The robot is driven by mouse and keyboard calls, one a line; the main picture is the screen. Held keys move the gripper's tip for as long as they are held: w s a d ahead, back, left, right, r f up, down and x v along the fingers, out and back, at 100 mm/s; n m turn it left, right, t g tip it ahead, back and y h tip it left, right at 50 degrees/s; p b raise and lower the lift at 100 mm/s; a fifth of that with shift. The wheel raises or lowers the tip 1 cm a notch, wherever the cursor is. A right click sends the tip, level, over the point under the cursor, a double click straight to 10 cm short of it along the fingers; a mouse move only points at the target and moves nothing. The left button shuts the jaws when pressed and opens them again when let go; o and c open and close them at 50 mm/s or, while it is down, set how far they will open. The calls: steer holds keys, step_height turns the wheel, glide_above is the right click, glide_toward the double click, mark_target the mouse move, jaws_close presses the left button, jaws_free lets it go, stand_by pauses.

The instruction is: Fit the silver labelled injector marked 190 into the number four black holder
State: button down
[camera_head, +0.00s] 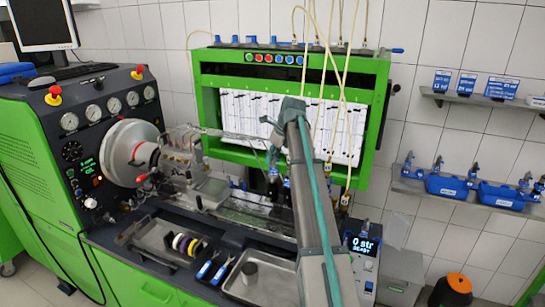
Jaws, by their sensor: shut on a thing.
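My gripper (273,158) is small in the head view, just left of my arm's upper end and partly hidden by it. It is above the bench, in front of the lower part of the white chart panel. It is shut on a slim injector, of which little can be made out; its marking cannot be read. Dark holders (273,187) stand on the bench right below my gripper. Their numbers cannot be read, and my arm hides part of the row. Whether the injector touches a holder cannot be told.
The green-framed panel (380,105) stands behind, with thin hoses hanging in front. The drive unit (128,150) is at left. A display box (362,262) stands right of my arm. Wall shelves (415,188) hold other injectors and blue bins.

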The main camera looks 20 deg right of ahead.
mark_target(273, 163)
steer(key=shift+f, duration=1.15)
steer(key=shift+f, duration=0.6)
stand_by(1.1)
steer(key=c, duration=1.2)
jaws_free()
steer(key=shift+v, duration=5.55)
